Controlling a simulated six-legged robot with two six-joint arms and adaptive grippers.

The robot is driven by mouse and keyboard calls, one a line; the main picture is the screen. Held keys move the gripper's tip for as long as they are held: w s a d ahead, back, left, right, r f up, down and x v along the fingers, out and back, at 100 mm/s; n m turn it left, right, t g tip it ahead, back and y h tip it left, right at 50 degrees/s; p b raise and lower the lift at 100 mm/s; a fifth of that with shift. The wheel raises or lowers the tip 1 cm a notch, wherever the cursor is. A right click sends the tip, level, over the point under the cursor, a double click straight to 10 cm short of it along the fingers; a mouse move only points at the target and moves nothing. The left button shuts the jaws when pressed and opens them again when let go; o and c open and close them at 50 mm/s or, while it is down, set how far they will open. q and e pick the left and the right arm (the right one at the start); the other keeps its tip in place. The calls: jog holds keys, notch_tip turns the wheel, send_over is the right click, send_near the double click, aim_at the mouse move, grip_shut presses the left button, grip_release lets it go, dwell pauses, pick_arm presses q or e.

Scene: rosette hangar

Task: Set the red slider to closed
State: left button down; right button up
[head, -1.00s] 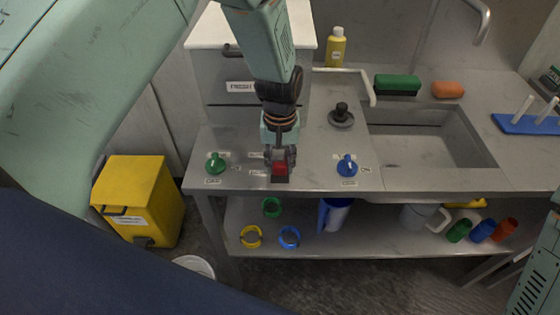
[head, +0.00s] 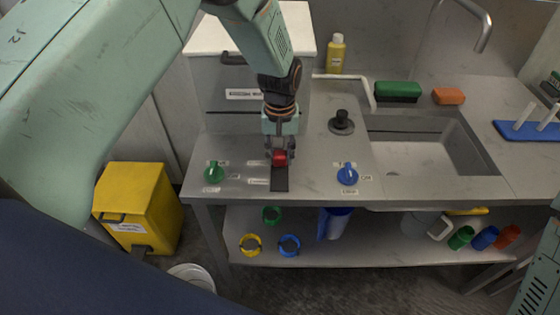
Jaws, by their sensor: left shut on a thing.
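The red slider (head: 280,158) sits at the far end of its dark track (head: 279,181) on the grey counter. The near part of the track is bare. Small white labels (head: 257,181) lie to the left of the track; their words are too small to read. My left gripper (head: 279,154) comes down from above and is shut on the red slider. My right gripper does not show.
A green knob (head: 214,172) stands left of the track and a blue knob (head: 347,174) right of it. A black plunger-like handle (head: 341,122) stands behind the blue knob. A cabinet (head: 232,85) stands behind, and the sink (head: 420,145) is to the right.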

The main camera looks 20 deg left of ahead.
aim_at(280, 152)
pick_arm(q)
jog(key=shift+w+a, duration=0.15)
jog(key=shift+w, duration=0.3)
jog(key=shift+r, duration=0.25)
jog(key=shift+w, duration=0.1)
jog(key=c, duration=1.4)
grip_release()
jog(key=o, duration=0.4)
jog(key=shift+f, duration=0.15)
jog(key=shift+o, duration=0.2)
jog(key=shift+s, duration=0.2)
notch_tip(280, 152, up, 8)
jog(key=shift+s+f, duration=0.1)
jog(key=shift+f, duration=0.1)
